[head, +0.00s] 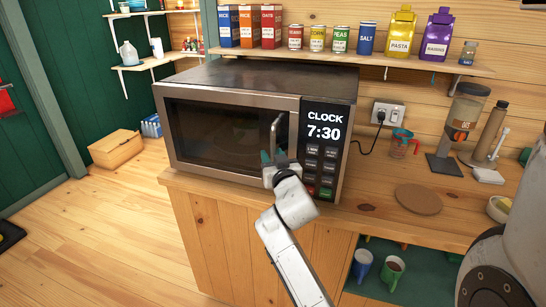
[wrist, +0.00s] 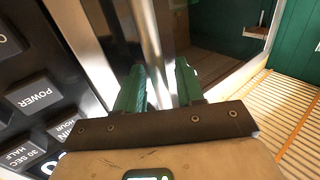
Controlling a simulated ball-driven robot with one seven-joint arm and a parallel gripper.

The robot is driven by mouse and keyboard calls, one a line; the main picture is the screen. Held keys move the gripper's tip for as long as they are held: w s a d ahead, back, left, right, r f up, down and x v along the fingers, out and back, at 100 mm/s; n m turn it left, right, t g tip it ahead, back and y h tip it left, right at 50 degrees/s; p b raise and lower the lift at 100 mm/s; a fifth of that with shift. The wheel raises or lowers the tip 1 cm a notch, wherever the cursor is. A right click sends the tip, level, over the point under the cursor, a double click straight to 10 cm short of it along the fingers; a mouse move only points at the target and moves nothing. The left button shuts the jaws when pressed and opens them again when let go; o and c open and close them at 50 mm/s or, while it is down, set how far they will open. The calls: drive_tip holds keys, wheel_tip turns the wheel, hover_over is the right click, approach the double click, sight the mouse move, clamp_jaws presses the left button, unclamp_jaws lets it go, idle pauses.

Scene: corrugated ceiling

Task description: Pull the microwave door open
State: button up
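The microwave (head: 235,128) stands on the wooden counter with its dark-windowed door (head: 215,132) closed. Its upright metal handle (head: 273,134) is at the right edge of the door, beside the button panel (head: 321,150), whose display reads 7:30. My gripper (head: 270,157) is at the lower part of the handle. In the wrist view, its two green fingers (wrist: 158,88) are spread apart, with the shiny handle (wrist: 151,45) running between them. A gap shows beside the right finger. The fingertips' contact with the handle is hard to make out.
A shelf (head: 350,58) with boxes, cans and bags hangs above the microwave. Open floor (head: 110,220) and a wooden box (head: 115,148) lie at left.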

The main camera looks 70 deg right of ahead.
drive_tip(key=shift+c, duration=0.4)
clamp_jaws()
